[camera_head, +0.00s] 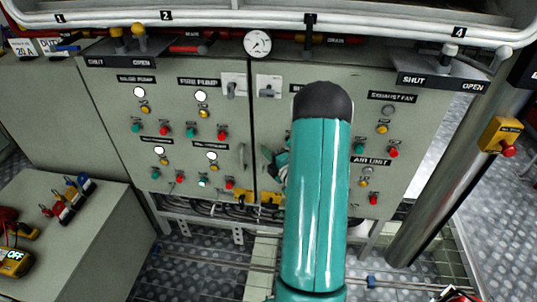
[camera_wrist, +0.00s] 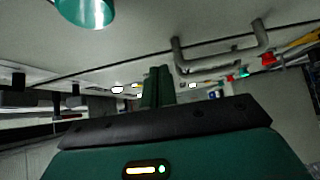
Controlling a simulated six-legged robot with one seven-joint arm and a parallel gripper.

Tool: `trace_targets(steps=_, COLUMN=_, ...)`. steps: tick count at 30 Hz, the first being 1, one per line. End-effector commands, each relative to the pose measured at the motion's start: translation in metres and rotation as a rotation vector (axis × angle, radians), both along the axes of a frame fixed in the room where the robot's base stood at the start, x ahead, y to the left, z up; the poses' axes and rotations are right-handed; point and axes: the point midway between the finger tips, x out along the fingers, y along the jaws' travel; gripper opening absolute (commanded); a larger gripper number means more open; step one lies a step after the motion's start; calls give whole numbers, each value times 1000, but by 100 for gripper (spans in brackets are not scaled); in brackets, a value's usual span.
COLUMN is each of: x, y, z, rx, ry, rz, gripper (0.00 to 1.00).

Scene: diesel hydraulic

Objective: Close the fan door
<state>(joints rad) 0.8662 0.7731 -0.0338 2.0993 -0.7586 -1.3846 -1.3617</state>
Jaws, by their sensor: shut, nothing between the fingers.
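The fan door (camera_head: 300,82) is the right-hand grey panel of the control cabinet, carrying the exhaust fan label. It stands beside the left panel with a narrow dark seam between them. It looks nearly flush, but I cannot tell if it is fully shut. My gripper (camera_head: 277,165) is in front of this panel's lower left part, close to the seam, partly hidden by my teal arm. In the wrist view my gripper (camera_wrist: 158,87) is shut and empty. A grey bar handle (camera_wrist: 222,65) is just beyond it to the right, apparently apart from the fingers.
The left panel (camera_head: 180,105) has lamps, buttons and a vertical handle (camera_head: 242,157). A gauge (camera_head: 257,43) sits above the seam. Rotary switches flank the seam. A steel post (camera_head: 435,165) stands at the right. A grey bench (camera_head: 60,235) is at the lower left.

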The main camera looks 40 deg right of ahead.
Motion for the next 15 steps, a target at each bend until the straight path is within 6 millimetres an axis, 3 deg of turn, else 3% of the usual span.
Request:
trace_targets(steps=4, x=5, y=1, z=-2, rx=3, ry=4, rz=2, gripper=0)
trace_targets(steps=15, x=-58, y=6, z=-2, rx=3, ry=5, rz=-1, gripper=0)
